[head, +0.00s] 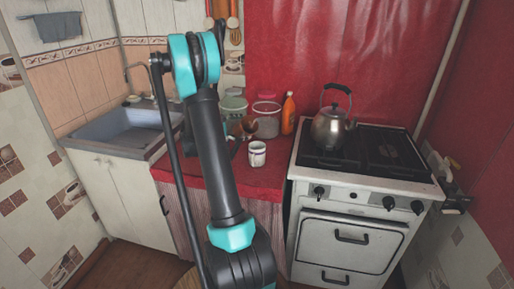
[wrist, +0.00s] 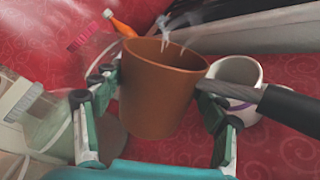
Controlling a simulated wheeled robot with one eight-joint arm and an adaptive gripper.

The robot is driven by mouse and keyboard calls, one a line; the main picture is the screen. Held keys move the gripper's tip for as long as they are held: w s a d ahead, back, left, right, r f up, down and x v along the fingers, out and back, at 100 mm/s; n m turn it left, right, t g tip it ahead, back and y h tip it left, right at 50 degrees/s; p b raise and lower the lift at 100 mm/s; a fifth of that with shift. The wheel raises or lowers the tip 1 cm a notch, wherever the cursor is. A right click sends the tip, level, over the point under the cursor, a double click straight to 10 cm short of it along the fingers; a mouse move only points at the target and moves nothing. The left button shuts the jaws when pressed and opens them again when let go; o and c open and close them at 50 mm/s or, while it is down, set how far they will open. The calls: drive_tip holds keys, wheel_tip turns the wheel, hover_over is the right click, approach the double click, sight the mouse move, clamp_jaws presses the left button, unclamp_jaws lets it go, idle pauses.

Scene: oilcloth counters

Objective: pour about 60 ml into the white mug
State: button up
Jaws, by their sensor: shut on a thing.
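In the wrist view the white mug (wrist: 236,75) is just behind and right of a brown pot (wrist: 158,92) with a long dark handle (wrist: 288,108). My gripper (wrist: 158,108) is shut on the brown pot, one finger on each side. White wisps rise above the pot's rim. No stream shows between pot and mug. The liquid level in both is hidden. In the head view the pot (head: 248,126) is partly hidden by my arm, beyond and left of the mug.
A jar with a greenish lid (head: 233,103), a pink-lidded jar (head: 266,112) and an orange bottle (head: 288,114) stand at the back. A kettle (head: 329,128) sits on the stove (head: 372,158) to the right. The counter (head: 272,178) in front of the mug is clear.

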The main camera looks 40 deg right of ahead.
drive_tip(key=shift+s+r+m+t, duration=0.15)
drive_tip(key=shift+r+m+t, duration=0.35)
drive_tip(key=shift+m, duration=0.3)
drive_tip(key=shift+s+r, duration=0.1)
drive_tip(key=shift+r, duration=0.05)
drive_tip(key=shift+s+f+m+p, duration=0.3)
drive_tip(key=shift+f+m, duration=0.1)
drive_tip(key=shift+m, duration=0.5)
drive_tip(key=shift+s+d+r+m+t+y+p, duration=0.1)
drive_tip(key=shift+s+r+m+t+y+p, duration=0.1)
drive_tip(key=shift+s+m+t+y+p, duration=0.25)
idle(0.6)
drive_tip(key=shift+s+r, duration=0.1)
drive_tip(key=shift+s, duration=0.15)
idle(0.3)
drive_tip(key=shift+w+m, duration=0.1)
drive_tip(key=shift+m, duration=0.15)
